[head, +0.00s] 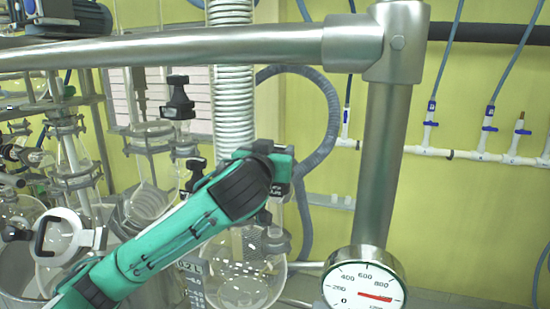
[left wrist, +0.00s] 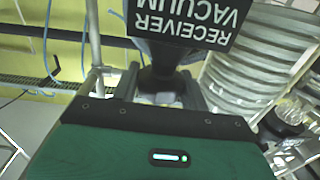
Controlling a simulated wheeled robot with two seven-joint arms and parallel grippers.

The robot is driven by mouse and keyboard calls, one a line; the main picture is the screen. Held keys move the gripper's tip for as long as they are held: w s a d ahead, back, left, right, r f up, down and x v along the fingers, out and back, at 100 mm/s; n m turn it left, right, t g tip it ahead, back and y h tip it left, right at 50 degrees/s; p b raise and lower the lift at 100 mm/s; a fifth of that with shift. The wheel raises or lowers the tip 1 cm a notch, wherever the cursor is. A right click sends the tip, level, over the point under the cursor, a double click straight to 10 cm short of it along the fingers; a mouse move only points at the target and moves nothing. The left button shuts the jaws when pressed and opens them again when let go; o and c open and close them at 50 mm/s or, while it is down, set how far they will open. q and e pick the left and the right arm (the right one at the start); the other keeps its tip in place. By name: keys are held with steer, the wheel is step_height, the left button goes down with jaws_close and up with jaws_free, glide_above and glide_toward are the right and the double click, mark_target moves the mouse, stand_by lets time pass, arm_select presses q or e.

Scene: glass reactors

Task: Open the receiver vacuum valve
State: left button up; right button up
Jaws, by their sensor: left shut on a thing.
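The receiver vacuum valve shows in the left wrist view as a black tag (left wrist: 188,22) reading "RECEIVER VACUUM" upside down, with a dark valve handle (left wrist: 160,68) below it. My left gripper (left wrist: 163,88) is shut on this handle, with a finger on each side. In the head view my green left arm reaches up from the lower left, and the left gripper (head: 277,200) is at its far end, above a round glass receiver flask (head: 245,272). The wrist hides most of the valve there, so its turn angle cannot be told. My right gripper is out of view.
A thick steel frame (head: 390,150) crosses the top and stands right of the gripper. A round pressure gauge (head: 363,285) is at the bottom right. Ribbed hose (head: 233,95) rises behind the arm. Other glassware and black-handled valves (head: 178,98) crowd the left.

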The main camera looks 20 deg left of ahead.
arm_select(q)
steer(key=n+y, duration=0.1)
steer(key=n+y+b, duration=0.1)
steer(key=shift+d+f+y+b, duration=0.15)
steer(key=shift+f+y+b, duration=0.15)
steer(key=shift+y, duration=0.1)
steer(key=n+g+y+b, duration=0.2)
steer(key=n+y+b, duration=0.1)
steer(key=y, duration=0.2)
steer(key=n+g+y+b, duration=0.3)
steer(key=n+y+b, duration=0.1)
steer(key=y, duration=0.1)
steer(key=n+g+y+b, duration=0.2)
steer(key=n+g+y, duration=0.1)
steer(key=g, duration=0.2)
steer(key=shift+w+n+b, duration=0.1)
steer(key=shift+n+b, duration=0.2)
steer(key=shift+b, duration=0.05)
steer(key=n+g+y, duration=0.1)
steer(key=g, duration=0.1)
steer(key=n+g+y+b, duration=0.1)
steer(key=n+g, duration=0.1)
steer(key=g, duration=0.1)
steer(key=shift+r+n, duration=0.2)
steer(key=shift+n, duration=0.1)
steer(key=shift+r+n+g, duration=0.1)
steer(key=shift+n+g, duration=1.6)
steer(key=shift+g, duration=1.1)
steer(key=shift+n+g, duration=0.3)
steer(key=shift+g, duration=0.1)
